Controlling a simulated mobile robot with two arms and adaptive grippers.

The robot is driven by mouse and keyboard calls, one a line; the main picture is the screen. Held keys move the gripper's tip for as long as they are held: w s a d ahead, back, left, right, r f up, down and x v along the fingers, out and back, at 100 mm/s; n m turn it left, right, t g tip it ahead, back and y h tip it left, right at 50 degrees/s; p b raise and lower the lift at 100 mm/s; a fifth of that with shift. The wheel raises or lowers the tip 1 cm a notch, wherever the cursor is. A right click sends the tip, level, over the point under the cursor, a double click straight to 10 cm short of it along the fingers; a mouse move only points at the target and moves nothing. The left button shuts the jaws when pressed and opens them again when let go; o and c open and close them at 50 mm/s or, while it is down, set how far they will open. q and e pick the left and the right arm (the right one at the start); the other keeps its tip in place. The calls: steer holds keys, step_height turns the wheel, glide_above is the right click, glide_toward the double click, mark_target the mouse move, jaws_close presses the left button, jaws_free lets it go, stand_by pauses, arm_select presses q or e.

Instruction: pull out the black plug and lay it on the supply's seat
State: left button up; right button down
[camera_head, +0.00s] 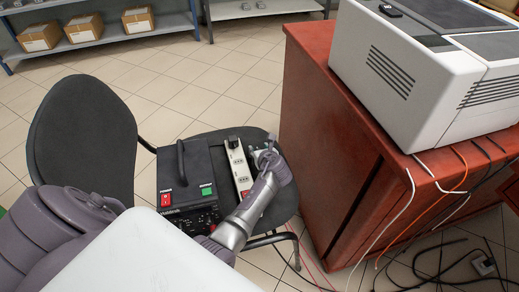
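The black plug (234,142) sits at the far end of a white power strip (239,166). The strip lies on the dark seat (283,203) of a chair. The supply (196,165), a black box with a handle and red and green switches, stands on the same seat, left of the strip. My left gripper (266,152) is just right of the strip's far half, a little to the right of the plug and apart from it. Its fingers are small and partly hidden, so I cannot tell whether they are open. My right gripper is not in view.
The chair's backrest (80,140) rises at the left. A red-brown cabinet (325,150) with a large white machine (400,80) stands close on the right. Loose cables (440,270) lie on the tiled floor at lower right. Shelves with boxes (85,28) stand at the back.

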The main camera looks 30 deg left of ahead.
arm_select(q)
steer(key=v, duration=1.2)
stand_by(0.5)
